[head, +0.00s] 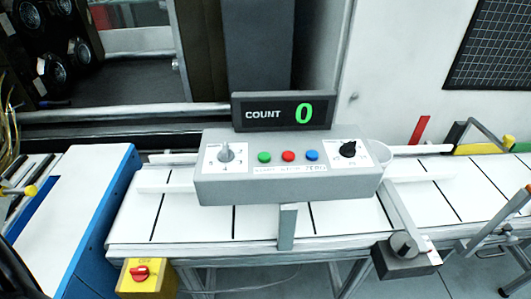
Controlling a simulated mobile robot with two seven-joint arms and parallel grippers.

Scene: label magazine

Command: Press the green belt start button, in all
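The green button (264,157) is a small round button on the sloped top face of a grey control box (290,188). It is the leftmost of three buttons in a row. The red button (288,156) is in the middle and the blue button (312,155) is on the right. A count display (270,115) behind the box reads 0 in green. Nothing covers the buttons. Neither of my grippers can be seen in the head view.
A selector knob (226,152) and a black dial (348,149) flank the buttons. The box stands over a white slatted conveyor (180,215). A yellow box with a red switch (139,273) sits at the front left. A blue-sided machine (105,205) stands left.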

